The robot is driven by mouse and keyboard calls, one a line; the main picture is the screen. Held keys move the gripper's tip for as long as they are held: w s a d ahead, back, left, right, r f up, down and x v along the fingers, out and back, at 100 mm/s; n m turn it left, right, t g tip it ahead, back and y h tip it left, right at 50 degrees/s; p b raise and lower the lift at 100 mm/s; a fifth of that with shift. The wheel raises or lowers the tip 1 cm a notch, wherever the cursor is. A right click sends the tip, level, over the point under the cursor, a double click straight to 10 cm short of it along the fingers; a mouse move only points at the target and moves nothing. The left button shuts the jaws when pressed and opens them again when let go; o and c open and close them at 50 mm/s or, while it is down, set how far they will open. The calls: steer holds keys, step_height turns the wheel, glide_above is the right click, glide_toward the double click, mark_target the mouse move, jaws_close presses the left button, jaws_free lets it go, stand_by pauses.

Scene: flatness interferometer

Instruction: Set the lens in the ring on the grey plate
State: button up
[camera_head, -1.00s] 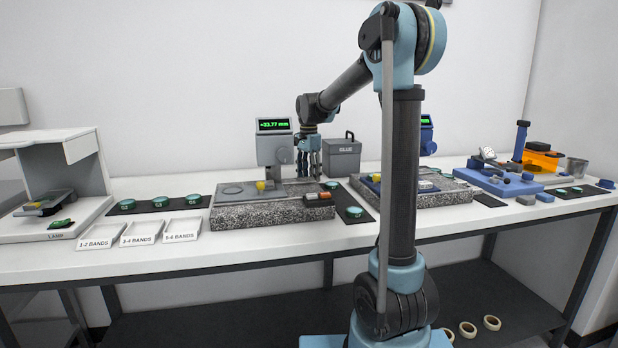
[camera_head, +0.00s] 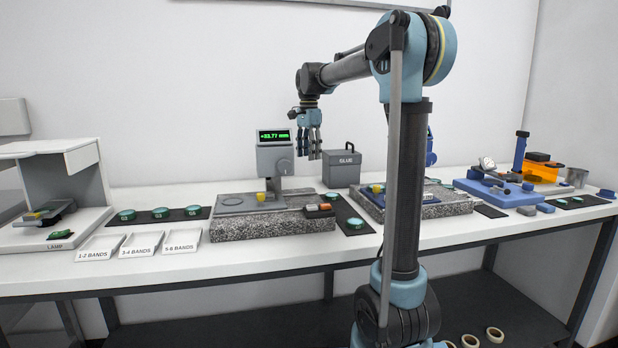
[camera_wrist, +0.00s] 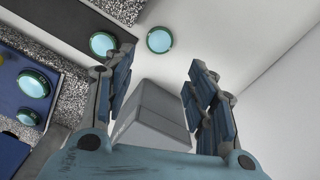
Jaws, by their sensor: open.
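My gripper (camera_head: 312,152) is open and empty, raised above the table near the grey GLUE box (camera_head: 341,168). In the wrist view its spread fingers (camera_wrist: 160,100) frame that box (camera_wrist: 150,112), which is lower down. A thin ring (camera_head: 237,202) lies on the grey plate (camera_head: 222,197) of the height gauge, left of my gripper; no lens shows in it. Several green-rimmed lenses are in view. One lens (camera_head: 354,224) sits on the dark strip right of the granite block. In the wrist view, one lens (camera_wrist: 102,43) is on a dark strip and another (camera_wrist: 159,40) is on a pale surface.
The gauge (camera_head: 275,160) reads +33.77 mm, with a yellow knob (camera_head: 261,197) beside the ring. Three lenses (camera_head: 161,213) lie on a dark strip at left, behind labelled trays (camera_head: 140,243). A second granite block (camera_head: 455,205) stands right, partly behind my arm.

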step_height(320, 180, up, 4)
steer(key=m, duration=0.6)
step_height(320, 180, down, 17)
steer(key=shift+a, duration=0.1)
stand_by(0.4)
steer(key=c, duration=0.9)
steer(key=shift+c, duration=0.2)
steer(key=shift+r, duration=0.1)
step_height(320, 180, up, 10)
